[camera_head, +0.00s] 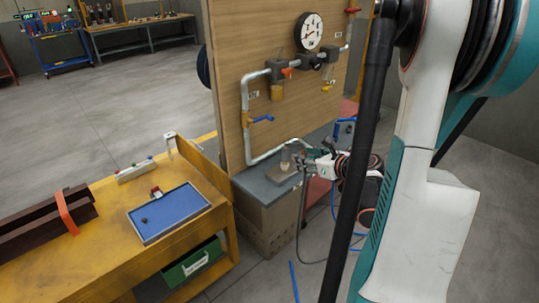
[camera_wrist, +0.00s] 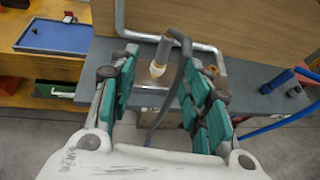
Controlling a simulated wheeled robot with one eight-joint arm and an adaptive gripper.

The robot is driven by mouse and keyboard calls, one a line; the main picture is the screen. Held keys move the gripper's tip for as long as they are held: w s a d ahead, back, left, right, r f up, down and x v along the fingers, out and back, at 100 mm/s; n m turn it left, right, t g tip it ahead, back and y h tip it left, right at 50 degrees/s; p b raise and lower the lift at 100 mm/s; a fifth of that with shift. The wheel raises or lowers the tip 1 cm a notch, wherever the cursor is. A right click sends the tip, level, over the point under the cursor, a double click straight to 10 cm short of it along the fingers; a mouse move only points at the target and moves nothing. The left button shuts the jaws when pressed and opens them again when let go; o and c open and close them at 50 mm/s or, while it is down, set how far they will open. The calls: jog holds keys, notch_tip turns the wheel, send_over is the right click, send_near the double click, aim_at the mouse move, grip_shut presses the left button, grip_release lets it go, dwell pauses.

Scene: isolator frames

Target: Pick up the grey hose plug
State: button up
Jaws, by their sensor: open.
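The grey hose plug (camera_wrist: 178,42) appears in the wrist view as a dark grey bent piece, with a grey hose trailing from it toward the camera. It sits beside or above a pale, tan-topped fitting (camera_wrist: 157,68) on the grey bench top; whether they are joined is unclear. My gripper (camera_wrist: 163,72) is open, its teal-padded fingers left and right of the fitting and hose, with nothing visibly clamped. In the head view my gripper (camera_head: 312,163) is just right of the pale fitting (camera_head: 285,160), and the plug is too small to make out clearly.
A wooden panel (camera_head: 232,110) with pipes, a gauge (camera_head: 309,32) and valves rises behind the grey bench (camera_head: 258,186). A yellow workbench (camera_head: 90,262) with a blue tray (camera_head: 168,212) is at left. A blue fitting and hose (camera_wrist: 275,82) lie at the right in the wrist view.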

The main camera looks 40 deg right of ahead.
aim_at(286, 152)
jog(key=shift+m, duration=0.3)
jog(key=b+x, duration=0.2)
jog(key=x, duration=0.6)
jog(key=shift+w+d+f, duration=0.1)
jog(key=shift+w+d, duration=0.05)
jog(key=shift+d, duration=0.05)
jog(key=x, duration=0.1)
jog(key=b+x, duration=0.1)
jog(key=x, duration=0.1)
jog(key=b+x, duration=0.1)
jog(key=shift+w+d+f, duration=0.1)
jog(key=shift+d+f, duration=0.2)
jog(key=shift+d, duration=0.05)
jog(key=shift+w+f, duration=0.1)
jog(key=shift+w, duration=0.35)
jog(key=shift+c, duration=0.6)
grip_shut()
